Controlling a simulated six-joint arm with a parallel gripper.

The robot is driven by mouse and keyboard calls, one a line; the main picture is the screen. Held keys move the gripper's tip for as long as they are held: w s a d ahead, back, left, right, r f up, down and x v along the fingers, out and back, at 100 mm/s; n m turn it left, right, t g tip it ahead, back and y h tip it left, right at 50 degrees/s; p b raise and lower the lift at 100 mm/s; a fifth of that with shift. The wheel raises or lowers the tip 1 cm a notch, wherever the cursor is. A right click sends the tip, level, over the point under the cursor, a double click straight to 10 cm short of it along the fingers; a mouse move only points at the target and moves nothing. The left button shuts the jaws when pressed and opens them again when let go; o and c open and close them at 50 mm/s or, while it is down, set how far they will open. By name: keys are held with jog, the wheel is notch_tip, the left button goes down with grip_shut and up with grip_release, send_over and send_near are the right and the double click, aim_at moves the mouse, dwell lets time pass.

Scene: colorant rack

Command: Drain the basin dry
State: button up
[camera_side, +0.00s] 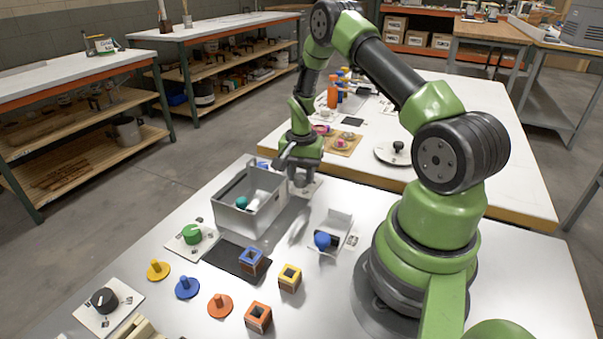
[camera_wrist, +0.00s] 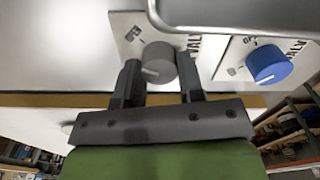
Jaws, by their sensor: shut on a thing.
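The grey basin (camera_side: 228,212) stands on the near table with a teal ball (camera_side: 241,202) inside; I cannot tell its water level. My gripper (camera_side: 302,182) is beside the basin's far right corner, pointing down. In the wrist view my gripper (camera_wrist: 160,80) is shut on a grey knob (camera_wrist: 157,62) on a white valve plate (camera_wrist: 125,30). The knob's white pointer line faces left-down, away from the "OPEN" mark. A blue knob (camera_wrist: 268,64) sits on a second valve plate (camera_wrist: 230,68) to the right. The basin rim (camera_wrist: 240,22) crosses the top of the wrist view.
A green knob (camera_side: 192,233) on a plate is left of the basin. A dark mat (camera_side: 228,256), a blue block (camera_side: 254,260), a yellow block (camera_side: 290,277) and an orange block (camera_side: 258,316) lie in front.

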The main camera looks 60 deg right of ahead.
aim_at(300, 175)
jog(key=n, duration=1.3)
jog(key=shift+w+a, duration=0.1)
jog(key=shift+a, duration=0.05)
jog(key=shift+n, duration=0.4)
jog(key=o, duration=0.9)
notch_tip(300, 175, up, 10)
